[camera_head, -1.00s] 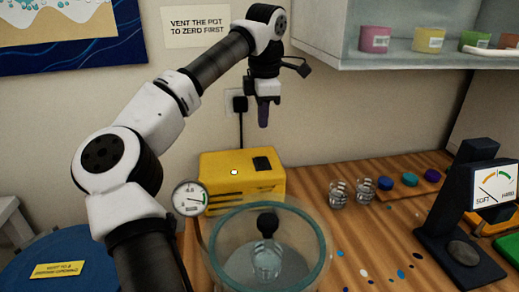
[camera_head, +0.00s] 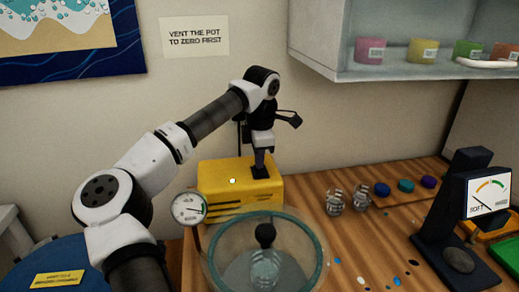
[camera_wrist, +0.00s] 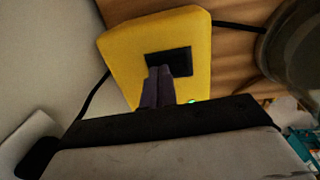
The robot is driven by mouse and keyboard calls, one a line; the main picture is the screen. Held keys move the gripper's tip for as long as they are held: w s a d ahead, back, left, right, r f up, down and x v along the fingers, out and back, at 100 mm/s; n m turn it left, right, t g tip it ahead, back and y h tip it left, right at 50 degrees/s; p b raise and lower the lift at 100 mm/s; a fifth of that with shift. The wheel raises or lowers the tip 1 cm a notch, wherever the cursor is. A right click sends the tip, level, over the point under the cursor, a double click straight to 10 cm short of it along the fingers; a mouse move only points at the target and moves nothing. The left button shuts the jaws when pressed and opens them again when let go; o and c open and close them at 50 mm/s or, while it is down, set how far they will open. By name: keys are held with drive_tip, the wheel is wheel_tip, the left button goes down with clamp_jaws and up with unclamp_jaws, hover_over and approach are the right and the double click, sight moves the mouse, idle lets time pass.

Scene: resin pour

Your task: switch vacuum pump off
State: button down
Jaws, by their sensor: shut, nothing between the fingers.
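The vacuum pump (camera_head: 225,192) is a yellow box against the wall. A small lit spot (camera_head: 232,181) shows on its top, and a greenish glow shows in the wrist view (camera_wrist: 193,101). A black switch (camera_head: 260,173) sits on the top right of the pump; it also shows in the wrist view (camera_wrist: 178,61). My gripper (camera_head: 260,162) is shut and empty, pointing down with its fingertips at the switch. In the wrist view the fingertips (camera_wrist: 158,72) overlap the switch's near edge. I cannot tell if they touch it. The switch's position is unclear.
A clear pressure pot (camera_head: 312,235) with a dark-knobbed lid stands in front of the pump, with a round gauge (camera_head: 188,208) at its left. Small glass jars (camera_head: 335,203) stand to the right. A hardness tester (camera_head: 460,215) stands at far right. A shelf (camera_head: 400,70) hangs above.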

drive_tip(key=shift+w+f, duration=0.1)
drive_tip(key=shift+f, duration=0.1)
idle(0.3)
drive_tip(key=shift+s, duration=0.2)
drive_tip(key=shift+s+d+r+b, duration=0.15)
drive_tip(key=shift+s+b, duration=0.15)
drive_tip(key=shift+s, duration=0.3)
drive_tip(key=shift+r, duration=0.15)
